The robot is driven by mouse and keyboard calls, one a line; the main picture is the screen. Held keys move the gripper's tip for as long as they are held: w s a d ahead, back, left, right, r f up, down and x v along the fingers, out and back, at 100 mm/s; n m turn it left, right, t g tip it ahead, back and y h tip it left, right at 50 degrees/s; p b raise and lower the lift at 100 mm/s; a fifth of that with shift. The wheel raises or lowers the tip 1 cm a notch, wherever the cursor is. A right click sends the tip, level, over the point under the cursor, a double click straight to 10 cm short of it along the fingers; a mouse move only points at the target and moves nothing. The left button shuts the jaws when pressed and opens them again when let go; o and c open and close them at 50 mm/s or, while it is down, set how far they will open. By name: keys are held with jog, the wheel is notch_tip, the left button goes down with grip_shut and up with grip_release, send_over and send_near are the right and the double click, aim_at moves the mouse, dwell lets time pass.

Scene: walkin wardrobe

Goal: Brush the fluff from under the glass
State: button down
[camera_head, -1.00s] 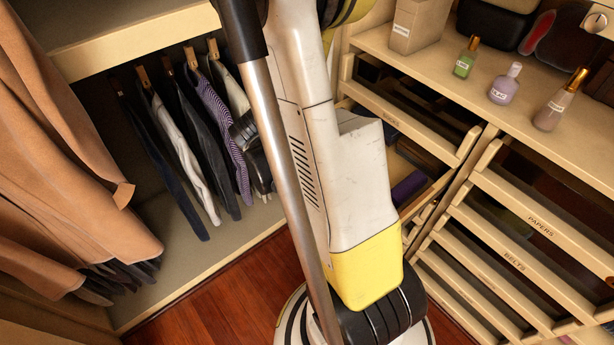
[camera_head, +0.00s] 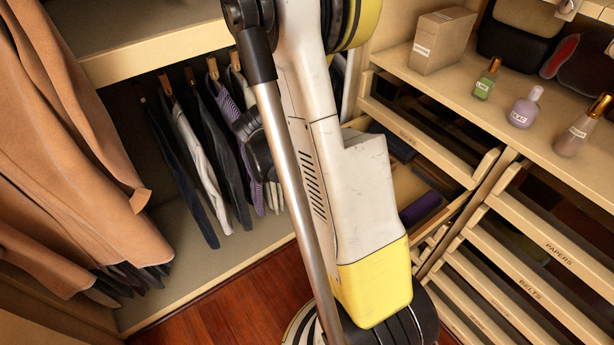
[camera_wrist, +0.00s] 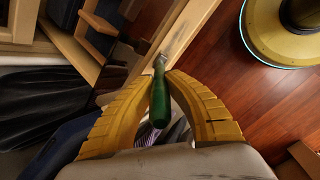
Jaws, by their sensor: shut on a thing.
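In the wrist view, my yellow-fingered gripper (camera_wrist: 160,78) is shut around a small brush with a dark green handle (camera_wrist: 160,105). The brush's narrow far end points at a pale wooden edge (camera_wrist: 192,28) just ahead. I cannot tell whether it touches the wood. A greyish smudge shows on that wood near the tip, but I cannot tell whether it is fluff. No pane of glass can be made out clearly. In the head view, my arm hides the gripper and the brush.
In the head view, a drawer (camera_head: 462,205) stands pulled out, with a purple roll (camera_head: 421,207) inside. Several bottles, such as the green one (camera_head: 486,80), stand on the counter. Trousers (camera_head: 200,155) and brown coats (camera_head: 70,130) hang left. Wooden floor (camera_head: 235,305) is partly clear.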

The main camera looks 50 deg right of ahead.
jog(key=shift+w+d, duration=0.15)
jog(key=shift+w, duration=0.4)
jog(key=shift+w+a+r+p, duration=0.25)
jog(key=shift+a+r, duration=0.25)
jog(key=shift+a, duration=0.3)
jog(key=shift+w+a+r+p, duration=0.1)
jog(key=shift+a+r+p, duration=0.35)
jog(key=shift+a, duration=0.4)
jog(key=shift+w+a+r+p, duration=0.25)
jog(key=shift+a+r, duration=0.3)
jog(key=shift+a, duration=0.25)
jog(key=shift+r, duration=0.1)
